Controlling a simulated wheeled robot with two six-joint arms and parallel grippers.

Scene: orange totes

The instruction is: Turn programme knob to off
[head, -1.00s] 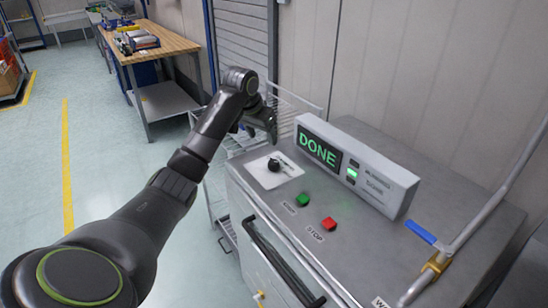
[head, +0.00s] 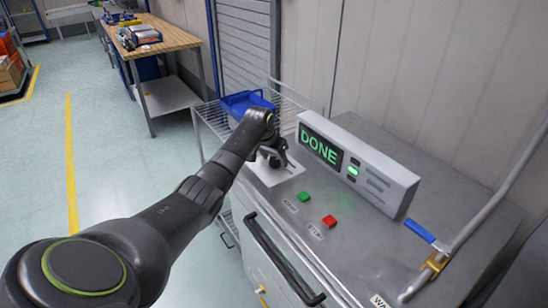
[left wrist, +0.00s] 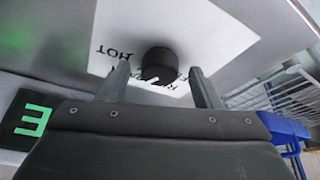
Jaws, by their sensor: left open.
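The programme knob (left wrist: 158,63) is a round black knob on a white label plate (left wrist: 215,38), which also shows in the head view (head: 285,179). A white mark shows on the knob's near side. "HOT" and parts of other words are printed around it, partly hidden. My left gripper (left wrist: 159,70) is open, with one finger on each side of the knob; I cannot tell whether they touch it. In the head view my left gripper (head: 274,158) covers most of the knob. My right gripper is not in view.
A display box (head: 357,166) reading "DONE" stands behind the plate. A green button (head: 304,197) and red button (head: 329,221) lie right of the plate. A blue tray (head: 245,103) sits on a wire rack behind my arm.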

